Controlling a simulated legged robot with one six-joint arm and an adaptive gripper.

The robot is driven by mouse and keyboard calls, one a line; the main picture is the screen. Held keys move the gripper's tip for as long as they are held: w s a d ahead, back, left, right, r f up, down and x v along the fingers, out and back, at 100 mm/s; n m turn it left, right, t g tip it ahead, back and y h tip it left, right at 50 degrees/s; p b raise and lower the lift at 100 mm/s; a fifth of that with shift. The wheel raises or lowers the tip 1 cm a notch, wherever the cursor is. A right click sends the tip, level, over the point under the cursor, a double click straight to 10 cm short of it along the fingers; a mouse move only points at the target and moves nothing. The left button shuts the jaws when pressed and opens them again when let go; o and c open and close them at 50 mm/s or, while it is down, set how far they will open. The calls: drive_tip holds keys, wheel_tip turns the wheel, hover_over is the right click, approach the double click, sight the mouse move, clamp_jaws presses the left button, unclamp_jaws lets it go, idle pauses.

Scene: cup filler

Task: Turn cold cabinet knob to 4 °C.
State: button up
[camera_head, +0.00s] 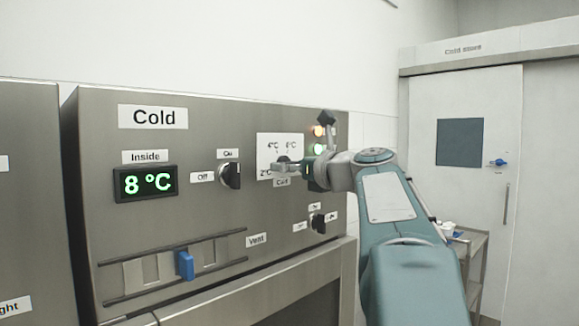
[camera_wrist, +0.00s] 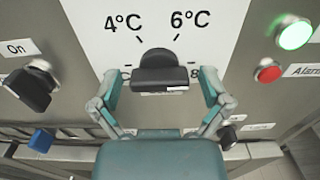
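The cold cabinet's temperature knob (camera_wrist: 160,72) is black and sits on a white dial plate (camera_wrist: 225,25) marked 4°C at upper left and 6°C at upper right. In the head view my gripper (camera_head: 283,167) reaches the dial plate (camera_head: 268,142) from the right and partly hides the knob. The inside display (camera_head: 146,183) reads 8 °C in green.
An On/Off knob (camera_head: 230,176) is left of the dial, and it shows in the wrist view (camera_wrist: 30,88). A green lamp (camera_wrist: 295,34) and red button (camera_wrist: 268,71) are on the right. Below are a small black knob (camera_head: 318,222) and a blue vent slider (camera_head: 185,265).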

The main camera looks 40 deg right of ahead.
drive_tip(key=c, duration=0.7)
drive_tip(key=shift+n, duration=0.3)
drive_tip(key=n, duration=1.7)
drive_tip(key=shift+d+f, duration=0.1)
drive_tip(key=shift+f, duration=0.05)
drive_tip(key=n, duration=0.6)
drive_tip(key=shift+f, duration=0.1)
drive_tip(key=shift+n, duration=0.3)
